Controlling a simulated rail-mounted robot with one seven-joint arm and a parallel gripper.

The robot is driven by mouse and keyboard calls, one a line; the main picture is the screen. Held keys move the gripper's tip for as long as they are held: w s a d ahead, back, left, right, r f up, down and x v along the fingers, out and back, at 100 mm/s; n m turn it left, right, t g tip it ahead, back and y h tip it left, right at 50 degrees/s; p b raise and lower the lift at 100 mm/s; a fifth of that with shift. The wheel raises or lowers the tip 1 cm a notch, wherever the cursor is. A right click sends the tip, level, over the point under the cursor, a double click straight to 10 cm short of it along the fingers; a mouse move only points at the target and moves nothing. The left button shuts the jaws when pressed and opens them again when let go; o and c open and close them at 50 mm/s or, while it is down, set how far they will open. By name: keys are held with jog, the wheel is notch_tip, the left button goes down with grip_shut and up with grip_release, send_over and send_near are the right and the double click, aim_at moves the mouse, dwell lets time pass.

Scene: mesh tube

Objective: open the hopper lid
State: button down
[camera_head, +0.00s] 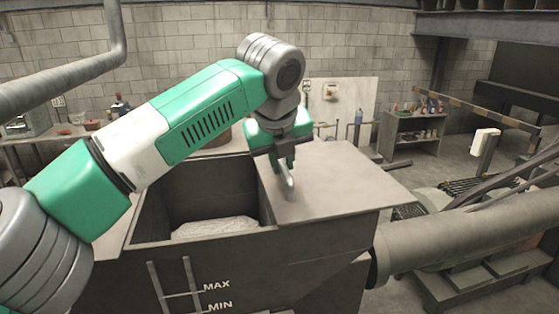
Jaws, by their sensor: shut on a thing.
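The grey hopper (310,262) stands in front of me, with MAX and MIN marks on its front wall. Its flat grey lid (345,185) covers the right part of the top. The left part is open, and a pale heap of material (215,228) shows inside. A light metal handle (289,191) stands near the lid's left edge. My gripper (286,162) points down over that edge and is shut on the handle. The fingertips are small and partly hidden in shadow.
A large grey pipe (470,242) runs from the hopper's right side. Another pipe (70,78) crosses the upper left. A bench with small items (65,135) stands behind at left. A shelf with bottles (412,130) stands at the back right.

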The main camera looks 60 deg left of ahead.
jog(key=c, duration=1.4)
grip_release()
jog(key=shift+o, duration=0.2)
jog(key=b+v, duration=0.1)
jog(key=v, duration=0.7)
jog(key=shift+b, duration=0.3)
jog(key=shift+w+f, duration=0.1)
